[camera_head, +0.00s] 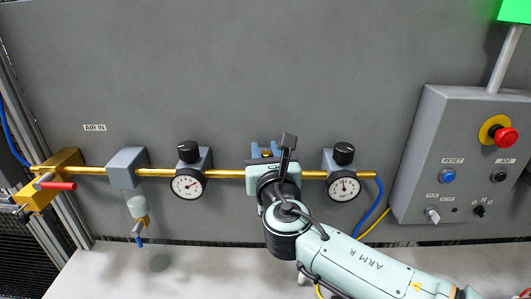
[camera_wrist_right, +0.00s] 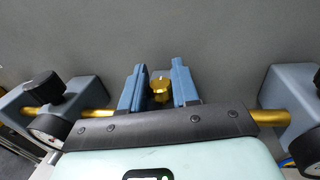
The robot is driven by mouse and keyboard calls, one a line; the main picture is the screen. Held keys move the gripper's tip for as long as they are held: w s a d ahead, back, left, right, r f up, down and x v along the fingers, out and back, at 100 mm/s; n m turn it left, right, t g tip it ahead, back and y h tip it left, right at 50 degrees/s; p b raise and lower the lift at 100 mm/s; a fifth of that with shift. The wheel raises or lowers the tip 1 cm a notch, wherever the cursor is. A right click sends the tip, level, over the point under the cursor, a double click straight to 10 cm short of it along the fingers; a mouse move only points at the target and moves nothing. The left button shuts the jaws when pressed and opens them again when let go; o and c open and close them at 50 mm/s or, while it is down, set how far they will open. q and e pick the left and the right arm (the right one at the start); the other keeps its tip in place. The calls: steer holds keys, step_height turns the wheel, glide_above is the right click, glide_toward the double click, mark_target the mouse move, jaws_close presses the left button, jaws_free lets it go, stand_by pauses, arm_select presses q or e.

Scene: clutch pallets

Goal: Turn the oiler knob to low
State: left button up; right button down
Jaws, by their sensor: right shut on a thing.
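The oiler knob is a small brass-coloured knob (camera_wrist_right: 160,90) in the middle of the right wrist view. My right gripper (camera_wrist_right: 158,82) has its two blue fingers on either side of it and is shut on it. In the head view my right gripper (camera_head: 266,150) is at the yellow pipe, between the two regulators with gauges. The oiler's body and any low marking are hidden behind my gripper and wrist. My left gripper is not in view.
A left gauge (camera_head: 187,185) and a right gauge (camera_head: 344,187) flank my right gripper, each under a black knob. A yellow valve with a red handle (camera_head: 58,186) is at far left. A grey control box (camera_head: 425,160) with a red button (camera_head: 505,137) stands right.

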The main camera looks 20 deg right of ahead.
steer(key=c, duration=0.9)
jaws_free()
steer(key=shift+c, duration=0.2)
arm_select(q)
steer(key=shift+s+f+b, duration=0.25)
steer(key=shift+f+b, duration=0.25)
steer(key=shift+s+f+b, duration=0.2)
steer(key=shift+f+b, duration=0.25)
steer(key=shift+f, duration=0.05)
arm_select(e)
steer(key=s+a, duration=0.1)
steer(key=s, duration=1.2)
steer(key=shift+s+a, duration=0.2)
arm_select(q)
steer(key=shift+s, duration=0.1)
